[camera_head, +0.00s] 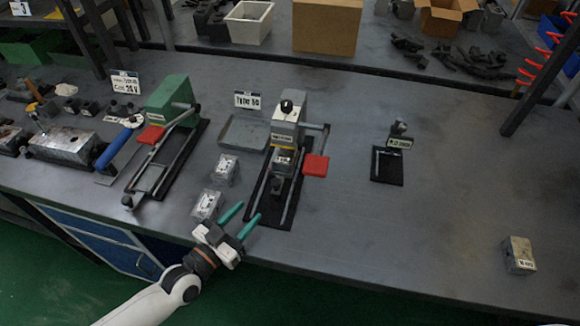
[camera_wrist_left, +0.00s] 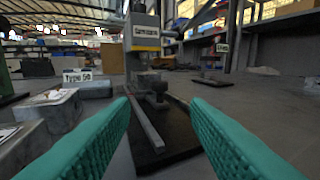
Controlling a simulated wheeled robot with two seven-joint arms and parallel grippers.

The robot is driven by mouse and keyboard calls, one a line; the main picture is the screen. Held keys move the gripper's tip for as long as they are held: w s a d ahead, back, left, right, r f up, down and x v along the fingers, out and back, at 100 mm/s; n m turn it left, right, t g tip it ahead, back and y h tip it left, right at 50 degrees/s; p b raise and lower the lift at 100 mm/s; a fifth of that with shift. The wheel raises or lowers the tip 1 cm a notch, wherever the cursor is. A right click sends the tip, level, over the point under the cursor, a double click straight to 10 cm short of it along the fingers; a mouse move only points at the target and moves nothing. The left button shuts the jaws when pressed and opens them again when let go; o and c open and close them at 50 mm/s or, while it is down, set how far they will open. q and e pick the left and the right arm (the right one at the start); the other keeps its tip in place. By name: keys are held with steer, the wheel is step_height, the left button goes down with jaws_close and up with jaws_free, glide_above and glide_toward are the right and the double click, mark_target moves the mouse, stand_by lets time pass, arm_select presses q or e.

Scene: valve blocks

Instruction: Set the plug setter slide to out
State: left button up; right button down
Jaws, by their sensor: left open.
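A grey press-like station (camera_head: 288,125) with a red handle pad (camera_head: 315,165) stands mid-table on a black base. I cannot read its label, so I cannot be sure it is the plug setter. Low on it is a dark block (camera_head: 277,186) between rails, likely the slide; the block also shows in the wrist view (camera_wrist_left: 158,100). A similar green station (camera_head: 168,100) stands to the left. My left gripper (camera_head: 248,211), with green fingers, is open and empty near the front end of the grey station's base, apart from the block. My right gripper is not in view.
Metal blocks (camera_head: 207,205) and (camera_head: 225,168) lie left of the grey station, near a grey tray (camera_head: 243,133). A small black fixture (camera_head: 387,166) and a lone block (camera_head: 519,254) stand to the right. The table between is clear.

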mark_target(273, 186)
arm_select(q)
steer(key=shift+w+d, duration=0.3)
steer(key=shift+w, duration=0.1)
steer(key=shift+w+d, duration=0.25)
steer(key=shift+w, duration=0.05)
steer(key=x, duration=0.3)
steer(key=shift+w+d+r, duration=0.2)
steer(key=shift+w+d, duration=0.05)
steer(key=x, duration=0.6)
steer(key=shift+f+p, duration=0.2)
steer(key=shift+p, duration=0.1)
steer(key=shift+w+d, duration=0.3)
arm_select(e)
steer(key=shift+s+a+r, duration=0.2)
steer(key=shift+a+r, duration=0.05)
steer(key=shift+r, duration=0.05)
